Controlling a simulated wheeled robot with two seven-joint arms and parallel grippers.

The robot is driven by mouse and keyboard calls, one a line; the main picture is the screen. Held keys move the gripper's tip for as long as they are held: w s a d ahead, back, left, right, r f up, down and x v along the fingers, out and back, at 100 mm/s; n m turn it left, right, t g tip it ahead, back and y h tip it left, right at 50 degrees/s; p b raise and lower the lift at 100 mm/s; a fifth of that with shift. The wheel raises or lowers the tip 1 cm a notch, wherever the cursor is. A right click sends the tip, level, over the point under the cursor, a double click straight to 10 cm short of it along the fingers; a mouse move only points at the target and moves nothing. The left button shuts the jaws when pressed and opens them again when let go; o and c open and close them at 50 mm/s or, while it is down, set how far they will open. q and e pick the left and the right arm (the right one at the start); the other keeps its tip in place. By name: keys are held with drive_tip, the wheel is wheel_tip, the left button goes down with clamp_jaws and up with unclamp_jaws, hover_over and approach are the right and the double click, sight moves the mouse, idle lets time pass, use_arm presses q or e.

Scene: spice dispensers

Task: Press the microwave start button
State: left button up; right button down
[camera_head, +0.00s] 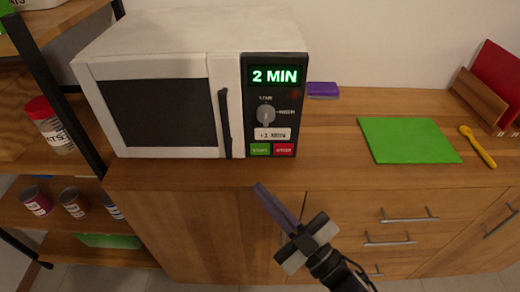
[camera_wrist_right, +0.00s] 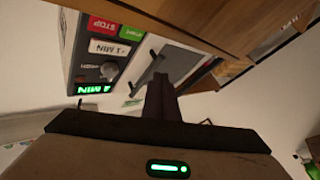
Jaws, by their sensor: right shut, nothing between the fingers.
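The white microwave (camera_head: 185,35) stands on the wooden counter with its door closed. Its black panel shows a lit green "2 MIN" display (camera_head: 275,76). The green start button (camera_head: 260,149) is at the panel's lower left. My right gripper (camera_head: 259,187) is shut and empty, its dark fingers pointing up at the panel from in front of and below the start button, apart from it. In the right wrist view the panel appears upside down, with the start button (camera_wrist_right: 131,33) beyond the shut fingers (camera_wrist_right: 158,85). My left gripper is not in view.
A red stop button (camera_head: 284,150) sits right beside the start button. Above them are a white button (camera_head: 272,134) and a knob (camera_head: 266,114). The door handle (camera_head: 225,122) stands out left of the panel. A green board (camera_head: 408,140) lies at right. A shelf with cans (camera_head: 48,127) is at left.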

drive_tip(key=b, duration=0.3)
approach(252, 148)
drive_tip(key=a, duration=0.1)
drive_tip(key=a+r, duration=0.1)
drive_tip(key=w+a, duration=0.1)
drive_tip(key=shift+a+r, duration=0.15)
drive_tip(key=shift+a, duration=0.05)
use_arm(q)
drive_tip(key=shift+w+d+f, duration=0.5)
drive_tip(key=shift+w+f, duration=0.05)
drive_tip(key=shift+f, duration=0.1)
use_arm(e)
drive_tip(key=shift+w, duration=0.7)
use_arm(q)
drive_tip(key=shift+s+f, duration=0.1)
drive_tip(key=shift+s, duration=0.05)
use_arm(e)
drive_tip(key=shift+w, duration=0.1)
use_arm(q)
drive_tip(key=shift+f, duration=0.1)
use_arm(e)
drive_tip(key=shift+w, duration=0.3)
